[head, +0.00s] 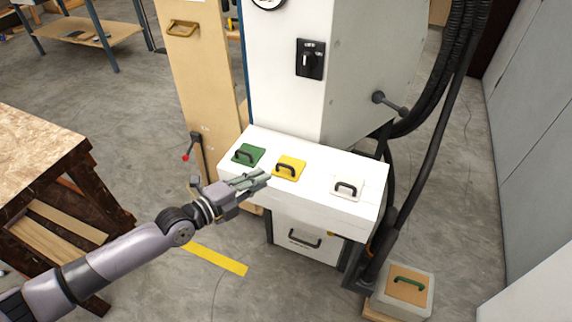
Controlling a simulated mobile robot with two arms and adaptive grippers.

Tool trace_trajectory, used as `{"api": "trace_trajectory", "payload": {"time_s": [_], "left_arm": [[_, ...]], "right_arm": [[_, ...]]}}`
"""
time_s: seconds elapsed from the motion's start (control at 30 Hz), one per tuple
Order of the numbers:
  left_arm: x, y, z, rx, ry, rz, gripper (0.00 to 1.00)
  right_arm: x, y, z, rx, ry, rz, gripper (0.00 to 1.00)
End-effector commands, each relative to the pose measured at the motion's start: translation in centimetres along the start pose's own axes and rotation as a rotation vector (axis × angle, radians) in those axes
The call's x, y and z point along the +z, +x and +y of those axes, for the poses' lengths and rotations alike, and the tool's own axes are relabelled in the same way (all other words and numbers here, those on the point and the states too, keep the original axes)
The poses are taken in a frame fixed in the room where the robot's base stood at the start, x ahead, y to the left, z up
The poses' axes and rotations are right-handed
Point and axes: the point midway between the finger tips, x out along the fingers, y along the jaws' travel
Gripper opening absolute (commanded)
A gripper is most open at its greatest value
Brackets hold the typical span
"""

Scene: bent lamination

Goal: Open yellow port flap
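The yellow port flap (289,168) lies flat on top of the white machine ledge, with a dark handle on it. It looks shut. A green flap (248,155) is to its left and a white flap (347,187) to its right, both with dark handles. My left gripper (262,180) is in front of the ledge, just left of and below the yellow flap in the picture. Its fingers point toward the flap and look apart from its handle. I cannot tell how wide the fingers are open. My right gripper is not in view.
The white machine (330,60) rises behind the ledge, with a black switch and thick black hoses on its right. A wooden workbench (45,160) stands at the left. A box with a green handle (403,290) sits on the floor at lower right. Floor in front is mostly clear.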

Motion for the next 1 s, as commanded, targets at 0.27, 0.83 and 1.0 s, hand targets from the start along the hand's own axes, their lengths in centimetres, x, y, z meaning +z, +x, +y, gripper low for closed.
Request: {"api": "trace_trajectory", "payload": {"time_s": [0.27,0.83,1.0], "left_arm": [[0.0,6.2,0.0,-0.001,-0.002,0.0,0.17],[0.0,10.4,0.1,0.002,0.0,0.0,0.17],[0.0,10.4,0.1,0.002,0.0,0.0,0.12]], "right_arm": [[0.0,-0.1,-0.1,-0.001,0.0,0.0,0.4],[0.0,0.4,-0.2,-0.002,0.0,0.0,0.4],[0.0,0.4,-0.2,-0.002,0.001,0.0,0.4]]}}
